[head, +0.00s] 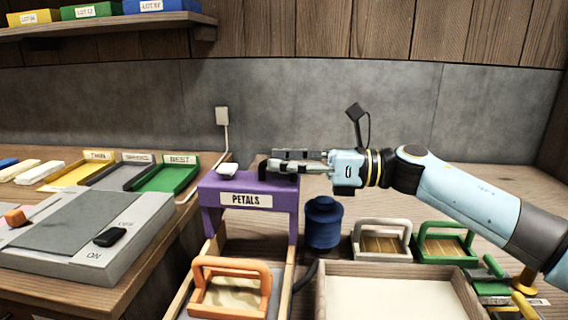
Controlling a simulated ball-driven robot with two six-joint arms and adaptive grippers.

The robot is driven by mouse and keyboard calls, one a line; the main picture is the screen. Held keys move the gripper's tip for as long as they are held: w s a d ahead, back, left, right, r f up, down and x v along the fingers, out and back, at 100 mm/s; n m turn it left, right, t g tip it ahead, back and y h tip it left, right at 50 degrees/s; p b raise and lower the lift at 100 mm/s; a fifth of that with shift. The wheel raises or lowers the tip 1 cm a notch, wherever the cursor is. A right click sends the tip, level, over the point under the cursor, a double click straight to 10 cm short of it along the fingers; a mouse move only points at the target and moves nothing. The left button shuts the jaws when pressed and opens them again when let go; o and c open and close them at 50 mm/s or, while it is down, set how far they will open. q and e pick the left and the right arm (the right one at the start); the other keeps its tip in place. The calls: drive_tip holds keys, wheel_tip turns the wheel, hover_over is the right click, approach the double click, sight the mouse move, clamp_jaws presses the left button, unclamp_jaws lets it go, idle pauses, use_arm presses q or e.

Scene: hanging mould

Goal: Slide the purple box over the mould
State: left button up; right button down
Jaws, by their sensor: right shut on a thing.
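The purple box (248,204), labelled PETALS, straddles a pair of wooden rails left of the picture's middle. My right gripper (268,166) reaches in from the right and is shut at the top of the purple box, on its right part. Its fingers hide some of that top edge. A mould with an orange frame and handle (232,271) lies between the rails in front of the box, with a pale surface inside. The box is behind this mould, not over it. My left gripper is not in view.
A dark blue canister (323,222) stands just right of the box. Grey (382,240) and green (445,243) handled frames lie further right. A shallow wooden tray (398,269) is in front of them. A grey ON/OFF unit (85,240) and coloured trays stand on the left table.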

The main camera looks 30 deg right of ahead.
drive_tip(key=s+a+p, duration=0.3)
drive_tip(key=s+a, duration=0.5)
drive_tip(key=s, duration=0.3)
drive_tip(key=shift+s+a, duration=0.4)
drive_tip(key=shift+f, duration=0.1)
drive_tip(key=c, duration=1.4)
unclamp_jaws()
drive_tip(key=shift+s+a, duration=0.15)
drive_tip(key=shift+o, duration=0.2)
drive_tip(key=shift+d+f, duration=0.1)
drive_tip(key=shift+d, duration=0.1)
